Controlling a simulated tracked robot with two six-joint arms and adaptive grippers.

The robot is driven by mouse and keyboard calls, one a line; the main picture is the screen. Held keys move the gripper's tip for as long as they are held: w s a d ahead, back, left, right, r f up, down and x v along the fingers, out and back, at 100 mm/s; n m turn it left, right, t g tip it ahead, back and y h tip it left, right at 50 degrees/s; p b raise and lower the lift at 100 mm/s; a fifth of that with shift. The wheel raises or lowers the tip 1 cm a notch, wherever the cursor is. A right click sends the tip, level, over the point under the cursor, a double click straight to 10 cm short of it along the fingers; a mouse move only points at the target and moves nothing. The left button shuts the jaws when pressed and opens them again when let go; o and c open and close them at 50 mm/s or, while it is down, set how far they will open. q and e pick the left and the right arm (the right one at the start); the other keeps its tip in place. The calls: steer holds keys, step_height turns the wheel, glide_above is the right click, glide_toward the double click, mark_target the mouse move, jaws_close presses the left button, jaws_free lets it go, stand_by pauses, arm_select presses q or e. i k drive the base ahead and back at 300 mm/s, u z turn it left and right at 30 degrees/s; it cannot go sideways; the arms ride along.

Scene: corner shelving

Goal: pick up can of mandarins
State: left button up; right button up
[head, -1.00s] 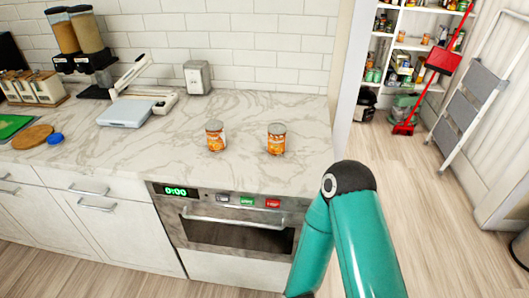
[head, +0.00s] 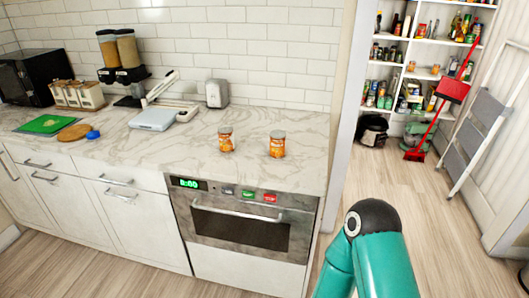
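Two similar cans with orange labels stand upright on the marble counter above the oven. The left can (head: 226,140) and the right can (head: 277,145) are a short gap apart. Their labels are too small to read, so I cannot tell which holds mandarins. My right arm shows at the lower right as a teal link with a dark joint, apart from the counter. Neither gripper is in view.
The counter (head: 310,122) is clear around the cans. A napkin dispenser (head: 217,94), a white scale (head: 153,119) and cereal dispensers (head: 118,50) stand further left. The oven (head: 240,222) is below. A red broom (head: 452,90) and step ladder (head: 478,120) stand right, by pantry shelves.

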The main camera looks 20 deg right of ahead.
mark_target(277, 137)
steer(key=z, duration=0.15)
steer(key=i, duration=0.9)
steer(key=u, duration=0.05)
